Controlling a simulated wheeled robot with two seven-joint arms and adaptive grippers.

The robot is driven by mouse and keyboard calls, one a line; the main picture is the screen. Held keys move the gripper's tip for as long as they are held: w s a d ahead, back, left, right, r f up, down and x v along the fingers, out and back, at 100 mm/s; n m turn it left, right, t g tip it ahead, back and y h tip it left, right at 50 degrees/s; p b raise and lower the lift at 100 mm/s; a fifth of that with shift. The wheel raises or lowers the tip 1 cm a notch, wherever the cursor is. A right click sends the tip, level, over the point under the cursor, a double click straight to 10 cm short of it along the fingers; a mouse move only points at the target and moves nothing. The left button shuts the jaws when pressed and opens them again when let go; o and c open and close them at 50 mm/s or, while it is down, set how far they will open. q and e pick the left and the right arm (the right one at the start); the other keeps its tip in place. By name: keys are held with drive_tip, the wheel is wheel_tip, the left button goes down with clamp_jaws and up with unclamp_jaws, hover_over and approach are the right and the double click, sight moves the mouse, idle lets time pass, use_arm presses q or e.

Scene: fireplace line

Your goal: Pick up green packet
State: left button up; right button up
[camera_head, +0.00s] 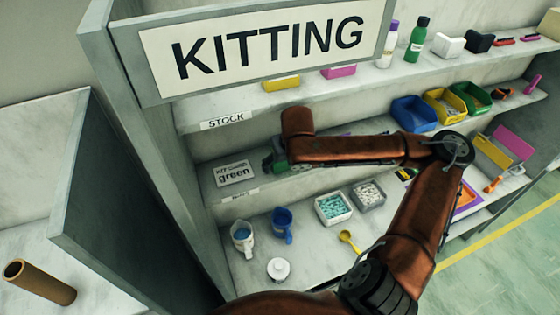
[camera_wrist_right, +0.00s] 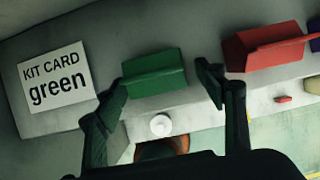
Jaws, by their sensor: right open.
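The green packet (camera_wrist_right: 153,73) stands upright on the shelf in the right wrist view, just right of the "KIT CARD green" card (camera_wrist_right: 57,77). My right gripper (camera_wrist_right: 160,86) is open, with one finger on each side of the packet's near side in the picture. The packet looks free, and I cannot tell whether a finger touches it. In the head view my right gripper (camera_head: 276,163) is at the middle shelf, right of the card (camera_head: 234,174), largely hidden by my wrist. My left gripper is not in view.
A red packet (camera_wrist_right: 265,46) stands right of the green one, near my right finger. In the head view, mugs (camera_head: 283,226), a white jar (camera_head: 278,270) and trays (camera_head: 333,208) stand on the shelf below. The upper shelf (camera_head: 235,112) runs close above my wrist.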

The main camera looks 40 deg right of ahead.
drive_tip(key=shift+a, duration=0.1)
drive_tip(key=shift+c, duration=0.7)
drive_tip(key=c, duration=1.2)
drive_tip(key=shift+o, duration=0.2)
drive_tip(key=shift+r, duration=0.2)
